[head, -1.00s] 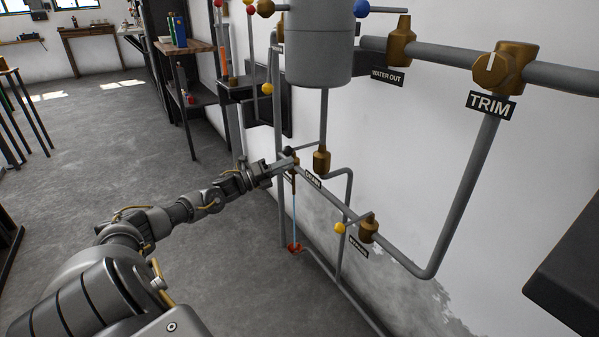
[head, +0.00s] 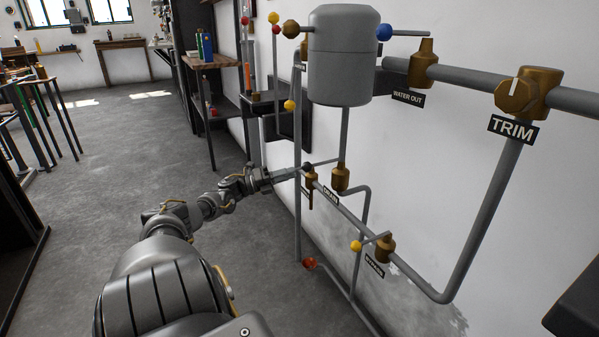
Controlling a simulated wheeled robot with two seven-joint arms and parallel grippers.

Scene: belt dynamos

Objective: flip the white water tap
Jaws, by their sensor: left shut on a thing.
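No white handle shows plainly. A small brass tap (head: 310,193) with a downward spout sits at the left end of the sloping pipe. My left gripper (head: 299,169) is at the top of this tap, shut on what seems to be its handle, which the jaws mostly hide. A dark ball (head: 307,167) on a thin lever lies right at the fingertips; the lever runs right to a brass valve (head: 341,178). No stream shows under the spout. My right gripper is out of view.
A grey tank (head: 342,60) hangs above. A yellow-knobbed lever (head: 356,246) and a red knob (head: 309,263) are below. Pipes run close around the tap. A shelf (head: 210,61) stands behind left; the floor (head: 120,130) at left is open.

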